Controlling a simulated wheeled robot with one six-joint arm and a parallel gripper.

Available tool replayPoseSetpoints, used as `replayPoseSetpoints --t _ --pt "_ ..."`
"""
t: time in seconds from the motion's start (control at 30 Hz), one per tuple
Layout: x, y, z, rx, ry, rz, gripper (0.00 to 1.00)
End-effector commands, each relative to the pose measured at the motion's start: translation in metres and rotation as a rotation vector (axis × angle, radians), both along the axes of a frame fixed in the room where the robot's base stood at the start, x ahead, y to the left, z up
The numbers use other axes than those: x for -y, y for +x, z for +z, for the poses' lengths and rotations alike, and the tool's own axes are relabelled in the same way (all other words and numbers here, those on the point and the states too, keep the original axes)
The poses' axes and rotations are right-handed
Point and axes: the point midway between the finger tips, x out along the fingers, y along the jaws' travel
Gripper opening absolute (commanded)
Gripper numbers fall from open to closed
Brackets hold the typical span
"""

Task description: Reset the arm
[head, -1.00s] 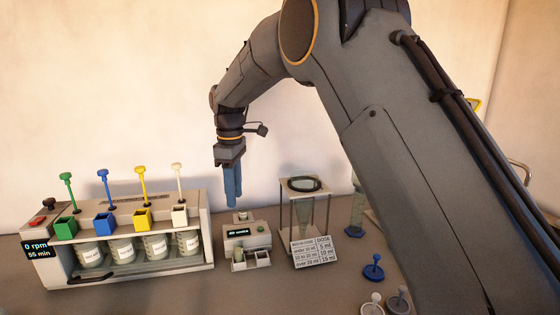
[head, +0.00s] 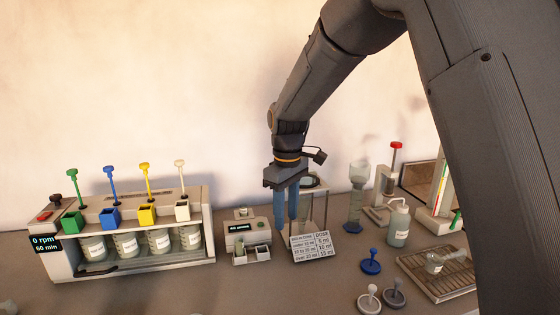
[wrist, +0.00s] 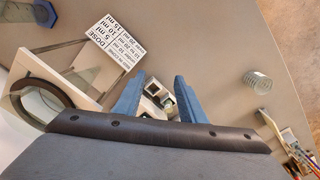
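My gripper (head: 286,220) hangs from my arm with its two blue fingers pointing down, in front of the framed stand with a ring on top (head: 320,186). In the wrist view the fingers (wrist: 158,79) are spread apart with nothing held between them. The small device with a display (head: 243,231) shows beyond the gap between them. In the head view the gripper is just right of that device, above the bench. Whether it touches the stand cannot be told.
The jar machine (head: 130,258) stands at left, with coloured plungers on top. The dose card (head: 312,247) is by the stand. Blue (head: 371,262) and grey (head: 394,293) knobbed pieces, a bottle (head: 398,226) and a metal tray (head: 425,282) lie right. Bare bench is in front.

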Motion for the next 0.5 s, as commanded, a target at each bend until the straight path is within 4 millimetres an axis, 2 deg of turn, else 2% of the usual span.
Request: replayPoseSetpoints --t 0.03,0.1,0.17,0.3,0.4,0.5 --pt "0.023 -0.016 -0.004 -0.001 0.001 -0.074 0.37" --pt "0.054 -0.041 -0.013 0.004 0.004 -0.199 0.37" --pt "0.079 -0.066 -0.022 0.009 0.007 -0.310 0.37" --pt "0.129 -0.132 -0.043 0.019 0.016 -0.559 0.37" --pt "0.153 -0.176 -0.057 0.023 0.020 -0.710 0.37" --pt "0.168 -0.209 -0.067 0.028 0.024 -0.819 0.37"
